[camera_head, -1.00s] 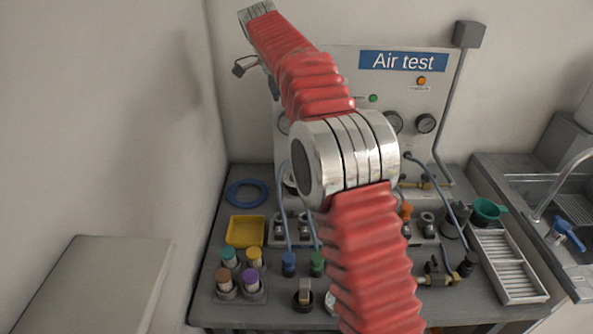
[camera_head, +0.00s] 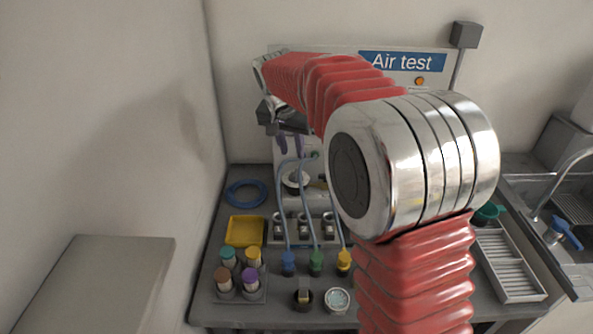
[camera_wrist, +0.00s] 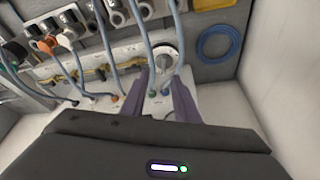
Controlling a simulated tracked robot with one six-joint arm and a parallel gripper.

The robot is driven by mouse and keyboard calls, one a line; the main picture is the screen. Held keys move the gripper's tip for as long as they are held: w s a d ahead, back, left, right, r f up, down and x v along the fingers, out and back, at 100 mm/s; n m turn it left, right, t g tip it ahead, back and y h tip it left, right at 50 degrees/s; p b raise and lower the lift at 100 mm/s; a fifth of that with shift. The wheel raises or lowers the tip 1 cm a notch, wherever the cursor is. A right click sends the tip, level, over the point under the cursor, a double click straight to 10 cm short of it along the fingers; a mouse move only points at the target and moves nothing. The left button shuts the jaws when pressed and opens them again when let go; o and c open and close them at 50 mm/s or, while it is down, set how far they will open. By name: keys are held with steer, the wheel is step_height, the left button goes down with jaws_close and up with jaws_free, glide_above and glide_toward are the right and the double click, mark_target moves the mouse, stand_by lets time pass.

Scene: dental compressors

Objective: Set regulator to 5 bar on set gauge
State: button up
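A round, pale knob-like part with a dark rim, which looks like the regulator, shows at the panel's foot in the wrist view (camera_wrist: 167,56) and in the head view (camera_head: 295,181). Its scale is too small to read. My gripper (camera_head: 292,146) points down in front of the panel, above this part. In the wrist view my gripper (camera_wrist: 163,84) has its two purple fingers apart with nothing held; the round part lies just beyond the fingertips, not visibly touched. The panel's gauges are hidden behind my arm, so no set-gauge reading shows.
Blue hoses (camera_head: 317,222) rise close to the gripper. A blue coil (camera_head: 246,193), yellow tray (camera_head: 245,232) and capped bottles (camera_head: 238,283) stand left. A slotted tray (camera_head: 508,266) and sink (camera_head: 575,215) lie right. The left wall is near.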

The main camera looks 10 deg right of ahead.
mark_target(296, 172)
steer(key=shift+w+a+r+n+t, duration=0.15)
steer(key=shift+w+r+n+t, duration=0.15)
steer(key=shift+w+n, duration=0.35)
steer(key=shift+s+f, duration=0.15)
steer(key=x, duration=1.3)
steer(key=shift+f, duration=0.35)
steer(key=shift+c, duration=0.7)
jaws_close()
steer(key=shift+d, duration=0.25)
steer(key=shift+a, duration=0.1)
